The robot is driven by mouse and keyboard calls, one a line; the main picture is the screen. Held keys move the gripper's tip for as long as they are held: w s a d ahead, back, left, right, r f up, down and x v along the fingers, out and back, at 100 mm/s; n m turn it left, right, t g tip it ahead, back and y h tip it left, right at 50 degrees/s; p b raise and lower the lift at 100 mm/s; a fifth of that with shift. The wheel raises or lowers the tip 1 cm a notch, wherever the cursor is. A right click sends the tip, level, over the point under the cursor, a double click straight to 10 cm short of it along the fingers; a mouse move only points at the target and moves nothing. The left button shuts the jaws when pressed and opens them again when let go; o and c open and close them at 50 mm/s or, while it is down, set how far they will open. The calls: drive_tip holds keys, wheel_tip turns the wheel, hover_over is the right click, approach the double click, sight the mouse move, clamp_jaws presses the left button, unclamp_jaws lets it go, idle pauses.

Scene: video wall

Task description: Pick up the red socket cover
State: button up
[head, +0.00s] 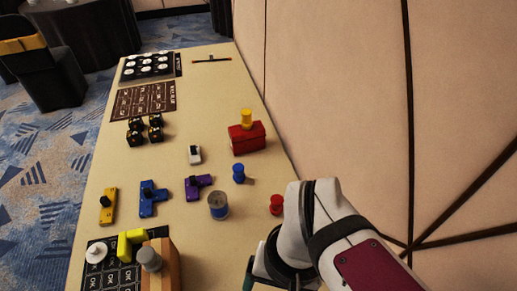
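A small red knob-shaped piece (276,204), which looks like the red socket cover, stands upright on the table near its right edge. My white arm comes in from the lower right and its rounded joint is just right of the red piece in the picture, partly close against its outline. I cannot tell whether they touch. My gripper is not visible; the arm runs down out of the bottom of the head view. Similar pieces are blue (238,172), on the table, and yellow (246,118), on top of a red box (240,142).
The table (220,90) also holds a grey-topped cylinder (218,206), purple (194,189), blue (147,208) and yellow (107,206) blocks, a white switch-like piece (195,155), black cubes (135,138) and a wooden block (172,265). A padded wall (350,90) rises along the right.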

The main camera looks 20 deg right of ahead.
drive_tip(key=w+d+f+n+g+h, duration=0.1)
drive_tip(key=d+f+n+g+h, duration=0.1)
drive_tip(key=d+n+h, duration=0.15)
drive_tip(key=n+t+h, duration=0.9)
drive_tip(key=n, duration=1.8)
approach(271, 205)
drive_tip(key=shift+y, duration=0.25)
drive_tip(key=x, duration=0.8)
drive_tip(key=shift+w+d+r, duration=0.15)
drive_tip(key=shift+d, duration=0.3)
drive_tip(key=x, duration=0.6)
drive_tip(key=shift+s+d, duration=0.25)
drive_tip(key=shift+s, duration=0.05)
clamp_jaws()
